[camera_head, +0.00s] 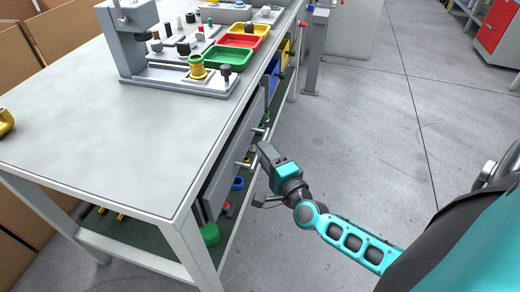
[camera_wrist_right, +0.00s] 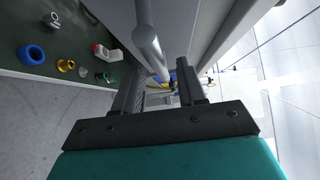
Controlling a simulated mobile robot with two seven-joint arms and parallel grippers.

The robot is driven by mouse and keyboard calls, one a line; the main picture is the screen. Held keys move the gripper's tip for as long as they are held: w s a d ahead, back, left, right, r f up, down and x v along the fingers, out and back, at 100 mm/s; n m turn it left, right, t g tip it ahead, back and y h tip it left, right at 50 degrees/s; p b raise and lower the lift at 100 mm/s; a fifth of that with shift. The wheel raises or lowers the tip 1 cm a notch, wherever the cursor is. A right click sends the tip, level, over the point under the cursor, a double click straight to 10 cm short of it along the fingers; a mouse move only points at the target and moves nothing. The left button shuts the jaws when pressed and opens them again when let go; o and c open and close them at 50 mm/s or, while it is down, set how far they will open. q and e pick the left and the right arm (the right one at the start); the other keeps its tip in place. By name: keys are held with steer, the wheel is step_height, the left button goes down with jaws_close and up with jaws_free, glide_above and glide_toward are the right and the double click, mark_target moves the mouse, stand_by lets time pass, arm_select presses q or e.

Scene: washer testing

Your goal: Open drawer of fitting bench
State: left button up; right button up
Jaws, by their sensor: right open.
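The fitting bench (camera_head: 100,125) has a grey top, and a grey drawer front (camera_head: 218,184) sits under its right edge, looking closed. A bar handle (camera_head: 244,162) stands out from the drawer front. My right gripper (camera_head: 262,158) is open at the drawer front, close to the handle. In the right wrist view, the handle (camera_wrist_right: 147,40) runs as a grey bar toward the space between the two dark fingers of the gripper (camera_wrist_right: 160,88). I cannot tell whether the fingers touch it. My left gripper is not in view.
A grey fixture (camera_head: 130,45) and red, green (camera_head: 222,58) and yellow trays stand on the bench top. The lower shelf (camera_head: 130,249) holds small coloured fittings, such as a blue ring (camera_wrist_right: 32,54). Cardboard boxes line the left. The floor (camera_head: 380,130) right of the bench is open.

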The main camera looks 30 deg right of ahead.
steer(key=shift+w+d, duration=0.15)
steer(key=shift+w, duration=1.45)
jaws_close()
